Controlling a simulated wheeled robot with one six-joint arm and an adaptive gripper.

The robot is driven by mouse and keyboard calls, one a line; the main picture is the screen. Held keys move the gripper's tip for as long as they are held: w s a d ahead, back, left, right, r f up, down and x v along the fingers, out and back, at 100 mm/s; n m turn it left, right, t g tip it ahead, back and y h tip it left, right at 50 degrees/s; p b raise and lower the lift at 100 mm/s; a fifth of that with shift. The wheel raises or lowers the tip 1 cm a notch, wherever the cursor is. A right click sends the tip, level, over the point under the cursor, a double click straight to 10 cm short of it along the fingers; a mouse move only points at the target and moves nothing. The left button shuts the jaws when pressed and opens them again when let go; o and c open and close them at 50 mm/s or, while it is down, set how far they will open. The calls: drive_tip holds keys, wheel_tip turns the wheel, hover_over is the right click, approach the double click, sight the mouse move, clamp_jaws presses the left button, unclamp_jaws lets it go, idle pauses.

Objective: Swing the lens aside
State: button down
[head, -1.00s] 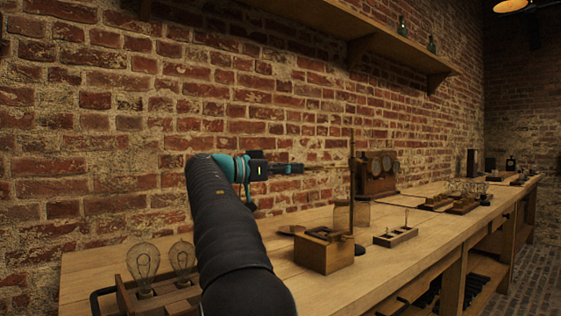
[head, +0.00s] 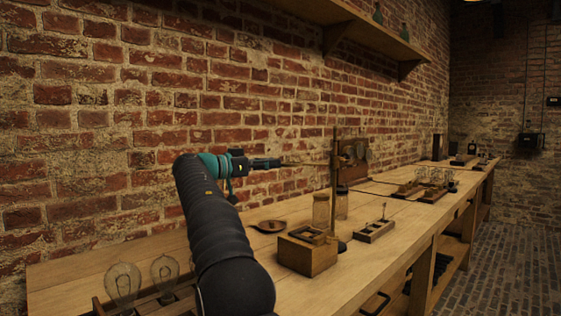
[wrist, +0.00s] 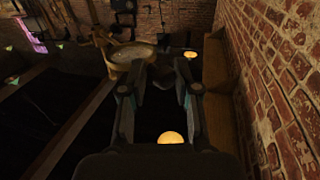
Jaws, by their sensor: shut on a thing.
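The lens (wrist: 132,55) is a round glass in a brass-coloured rim, just beyond my fingertips and a little left in the wrist view. In the head view it shows only as a thin edge-on line (head: 303,164) between my gripper and an upright post (head: 334,190). The post stands at a wooden box (head: 308,255) on the bench. My gripper (head: 281,163) is level with the lens, high above the bench. Its two fingers also show in the wrist view (wrist: 160,78), closed on a dark part beside the rim. The exact contact is hard to see.
Glass jars (head: 320,211) stand behind the box, with a round dark dish (head: 269,227) to their left. Bulbs (head: 123,283) stand at front left. The brick wall (head: 130,110) runs close behind the bench.

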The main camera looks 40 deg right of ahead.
drive_tip(key=shift+w, duration=0.1)
idle(0.3)
drive_tip(key=c, duration=1)
unclamp_jaws()
drive_tip(key=shift+c, duration=0.2)
drive_tip(key=a, duration=0.7)
drive_tip(key=shift+w+a, duration=0.25)
drive_tip(key=shift+w, duration=0.1)
